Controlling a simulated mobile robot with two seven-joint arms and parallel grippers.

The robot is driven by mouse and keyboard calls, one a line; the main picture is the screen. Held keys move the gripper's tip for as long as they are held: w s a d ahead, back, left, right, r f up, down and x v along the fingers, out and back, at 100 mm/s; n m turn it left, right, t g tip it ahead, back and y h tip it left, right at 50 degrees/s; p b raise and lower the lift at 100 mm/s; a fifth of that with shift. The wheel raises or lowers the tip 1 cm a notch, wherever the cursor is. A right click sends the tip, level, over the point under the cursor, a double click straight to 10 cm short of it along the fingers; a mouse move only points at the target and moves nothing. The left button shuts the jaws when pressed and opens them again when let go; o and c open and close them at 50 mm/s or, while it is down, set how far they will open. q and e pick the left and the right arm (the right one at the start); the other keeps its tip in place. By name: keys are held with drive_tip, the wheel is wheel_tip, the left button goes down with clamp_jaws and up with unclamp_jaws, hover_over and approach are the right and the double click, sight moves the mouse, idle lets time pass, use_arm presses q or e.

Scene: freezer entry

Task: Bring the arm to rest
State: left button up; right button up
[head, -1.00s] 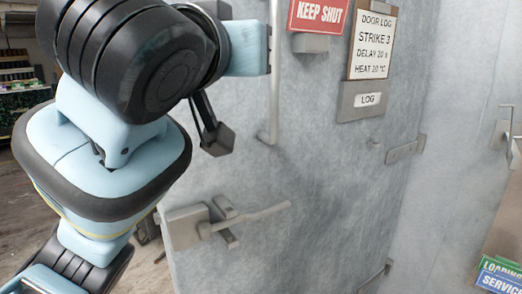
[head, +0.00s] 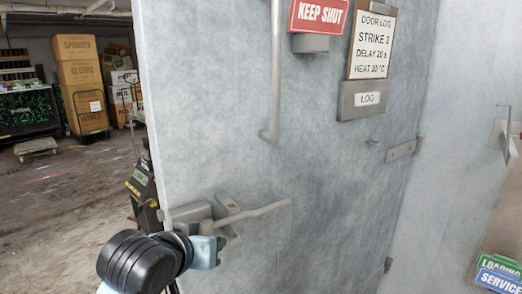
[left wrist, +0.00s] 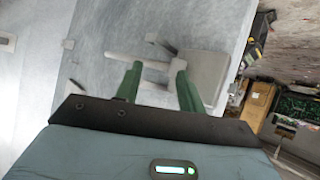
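My left gripper shows in the left wrist view (left wrist: 157,66) as two green fingers, apart, with nothing held between them. Beyond the fingertips is the lever handle (left wrist: 132,60) of the grey door. In the head view part of my left arm is low at the bottom left, in front of the door's lower left edge; its fingers cannot be made out there. The door's lever handle (head: 262,212) is just above and right of that arm. The grey door (head: 330,170) fills the middle. My right gripper is not in view.
A red sign (head: 320,16), a log board (head: 372,42) and a vertical pull bar (head: 274,80) are on the door. Left of its edge is a storeroom with stacked cartons (head: 80,75), a small platform (head: 37,147) and open floor. Signs (head: 498,278) stand at the lower right.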

use_arm(q)
drive_tip(key=s+a+f+g+y, duration=0.1)
drive_tip(key=s+a+f+g, duration=0.15)
drive_tip(key=s+f, duration=0.65)
drive_tip(key=s+a+f+g+y, duration=0.15)
drive_tip(key=s+a+f, duration=0.3)
drive_tip(key=f, duration=0.85)
drive_tip(key=s+a+f+g, duration=0.3)
drive_tip(key=s+f, duration=0.2)
drive_tip(key=s, duration=0.5)
drive_tip(key=s+a+f+g, duration=0.25)
drive_tip(key=s+f, duration=0.25)
drive_tip(key=s, duration=0.5)
drive_tip(key=w+d+f+t+h, duration=0.1)
drive_tip(key=w+d+f+t, duration=0.1)
drive_tip(key=w+f+t, duration=0.5)
drive_tip(key=shift+d+f+t, duration=0.2)
drive_tip(key=shift+f+t, duration=0.25)
drive_tip(key=shift+f, duration=0.9)
